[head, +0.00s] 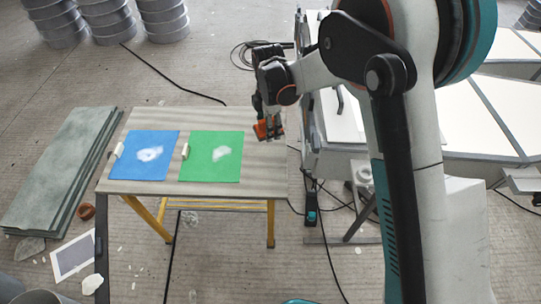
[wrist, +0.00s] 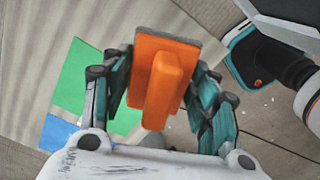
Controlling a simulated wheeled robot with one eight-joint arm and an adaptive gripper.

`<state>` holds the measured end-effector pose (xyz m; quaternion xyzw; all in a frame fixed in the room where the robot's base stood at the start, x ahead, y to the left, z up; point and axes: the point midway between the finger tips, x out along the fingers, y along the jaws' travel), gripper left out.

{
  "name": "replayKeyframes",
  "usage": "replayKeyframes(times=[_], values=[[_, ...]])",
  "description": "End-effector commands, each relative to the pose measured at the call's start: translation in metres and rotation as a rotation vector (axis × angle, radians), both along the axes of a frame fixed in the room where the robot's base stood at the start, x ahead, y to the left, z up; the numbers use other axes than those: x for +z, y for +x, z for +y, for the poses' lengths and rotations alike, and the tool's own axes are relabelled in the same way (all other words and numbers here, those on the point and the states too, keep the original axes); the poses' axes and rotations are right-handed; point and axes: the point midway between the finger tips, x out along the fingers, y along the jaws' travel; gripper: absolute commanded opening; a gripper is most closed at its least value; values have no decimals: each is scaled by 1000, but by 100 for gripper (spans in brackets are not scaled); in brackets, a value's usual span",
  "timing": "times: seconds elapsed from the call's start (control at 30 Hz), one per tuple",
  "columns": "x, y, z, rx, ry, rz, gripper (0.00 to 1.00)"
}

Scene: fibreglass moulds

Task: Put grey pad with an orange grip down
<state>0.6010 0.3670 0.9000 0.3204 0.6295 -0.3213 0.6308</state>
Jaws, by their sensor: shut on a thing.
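My gripper (head: 267,121) is shut on the pad with the orange grip (head: 263,130), at the right end of the wooden table (head: 258,176). In the wrist view the pad's orange back and raised grip (wrist: 167,82) fill the space between my fingers (wrist: 160,85).
A green sheet (head: 225,172) and a blue sheet (head: 134,168) lie on the table, each with a white patch and a small pale roll. Bare tabletop lies right of the green sheet. A white-panelled structure (head: 345,130) stands close on the right.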

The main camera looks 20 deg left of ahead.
Motion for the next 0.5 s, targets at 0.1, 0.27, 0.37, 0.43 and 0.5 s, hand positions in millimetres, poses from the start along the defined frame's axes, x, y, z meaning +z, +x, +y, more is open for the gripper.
replayKeyframes(times=[0.1, 0.27, 0.37, 0.43, 0.5], values=[[-34, 0, 0, 0, 0, 0, 20], [-74, 0, 0, 0, 0, 0, 20], [-97, 0, 0, 0, 0, 0, 20], [-109, 0, 0, 0, 0, 0, 20], [-119, 0, 0, 0, 0, 0, 20]])
